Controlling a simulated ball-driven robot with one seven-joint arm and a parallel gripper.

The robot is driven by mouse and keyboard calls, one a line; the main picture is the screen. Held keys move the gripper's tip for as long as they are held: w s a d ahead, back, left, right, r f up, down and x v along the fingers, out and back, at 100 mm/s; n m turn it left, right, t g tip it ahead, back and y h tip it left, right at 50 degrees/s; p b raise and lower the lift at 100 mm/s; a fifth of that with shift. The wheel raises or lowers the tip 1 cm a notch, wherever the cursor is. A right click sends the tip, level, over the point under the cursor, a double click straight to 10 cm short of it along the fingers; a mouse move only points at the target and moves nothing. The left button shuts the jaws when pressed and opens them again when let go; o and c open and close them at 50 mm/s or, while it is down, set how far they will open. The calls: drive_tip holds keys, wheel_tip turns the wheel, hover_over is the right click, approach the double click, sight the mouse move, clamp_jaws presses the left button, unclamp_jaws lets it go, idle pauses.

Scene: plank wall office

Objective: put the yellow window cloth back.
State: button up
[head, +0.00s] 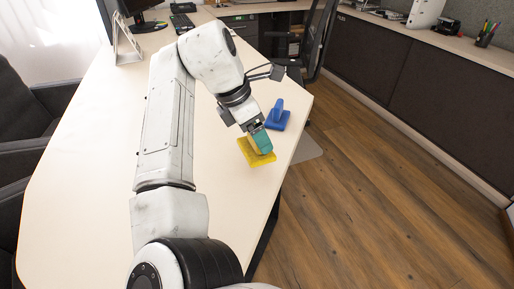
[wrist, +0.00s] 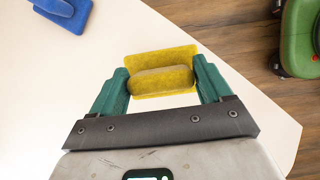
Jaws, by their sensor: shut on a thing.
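The yellow window cloth (head: 257,158) is a flat yellow pad near the right edge of the pale desk (head: 98,170). In the wrist view the cloth (wrist: 163,80) shows a rounded raised grip on a flat rectangular base. My gripper (head: 261,138) is above it in the head view, pointing down. In the wrist view the teal fingers of my gripper (wrist: 162,82) are on both sides of the raised grip, shut on it. The fingers hide part of the cloth in the head view. I cannot tell whether its base touches the desk.
A blue pad with an upright handle (head: 277,117) stands on the desk just beyond the cloth; it also shows in the wrist view (wrist: 66,14). Wooden floor (head: 380,190) lies right. The desk's left part is clear.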

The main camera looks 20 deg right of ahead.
drive_tip(key=shift+w+d+f, duration=0.25)
drive_tip(key=shift+w+f, duration=0.2)
drive_tip(key=shift+f, duration=0.15)
drive_tip(key=f, duration=0.1)
drive_tip(key=f+b, duration=0.1)
drive_tip(key=f, duration=0.1)
drive_tip(key=shift+w+d+f+b, duration=0.15)
drive_tip(key=shift+w+d+b, duration=0.05)
drive_tip(key=shift+w+b, duration=0.1)
drive_tip(key=shift+f, duration=0.25)
drive_tip(key=shift+f, duration=0.1)
drive_tip(key=o, duration=0.9)
drive_tip(key=shift+o, duration=0.2)
drive_tip(key=p+v, duration=0.3)
drive_tip(key=v, duration=0.9)
